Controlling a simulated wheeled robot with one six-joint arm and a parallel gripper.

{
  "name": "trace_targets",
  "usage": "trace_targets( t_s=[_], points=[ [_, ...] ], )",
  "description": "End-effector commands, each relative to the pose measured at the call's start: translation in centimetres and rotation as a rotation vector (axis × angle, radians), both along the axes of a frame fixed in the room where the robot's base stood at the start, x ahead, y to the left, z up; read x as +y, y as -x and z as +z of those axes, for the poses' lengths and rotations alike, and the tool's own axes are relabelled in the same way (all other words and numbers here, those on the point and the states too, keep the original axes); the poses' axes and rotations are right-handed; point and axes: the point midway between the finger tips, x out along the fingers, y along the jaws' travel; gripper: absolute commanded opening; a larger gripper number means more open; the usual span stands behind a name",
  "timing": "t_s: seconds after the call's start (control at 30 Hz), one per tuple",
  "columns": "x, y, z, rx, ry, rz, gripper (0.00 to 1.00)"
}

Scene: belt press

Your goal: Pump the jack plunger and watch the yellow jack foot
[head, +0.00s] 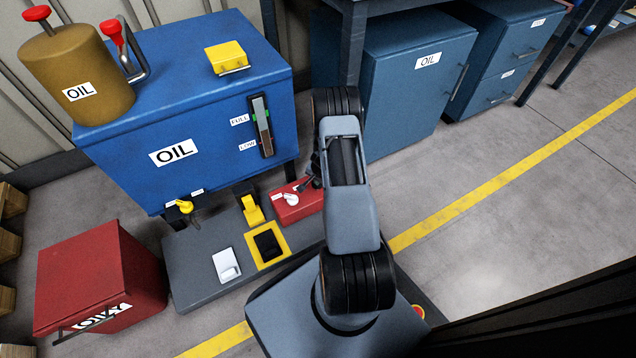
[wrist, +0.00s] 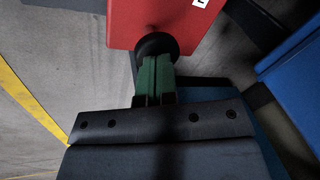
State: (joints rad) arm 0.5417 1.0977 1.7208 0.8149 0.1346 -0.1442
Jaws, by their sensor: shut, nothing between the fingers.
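The red jack body (head: 297,207) sits on the grey base plate, with a white lever on top. The yellow jack foot (head: 252,210) stands just left of it. In the wrist view, the round black plunger knob (wrist: 157,44) is on the end of the red body (wrist: 150,14). My gripper (wrist: 157,66) has its green fingers shut together, with their tips at the knob; whether they touch it I cannot tell. In the head view my gripper (head: 310,182) is small and partly hidden by my arm beside the red body. The plunger is not clear there.
A blue oil tank (head: 130,170) stands behind the plate, with a brown can (head: 75,60) on top. A yellow-framed black pad (head: 268,245) and a white switch (head: 226,263) are in front. A red box (head: 95,270) stands left. Floor at right is clear.

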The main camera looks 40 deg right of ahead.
Motion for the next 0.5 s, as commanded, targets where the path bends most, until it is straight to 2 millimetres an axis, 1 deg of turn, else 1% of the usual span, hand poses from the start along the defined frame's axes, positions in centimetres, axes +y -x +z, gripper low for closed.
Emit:
trace_targets(
  t_s=[0.27,0.5],
  points=[
    [0.01,0.01,-0.26,0.000,0.000,0.000,0.00],
    [0.01,0.01,-0.95,0.000,0.000,0.000,0.00]
  ],
)
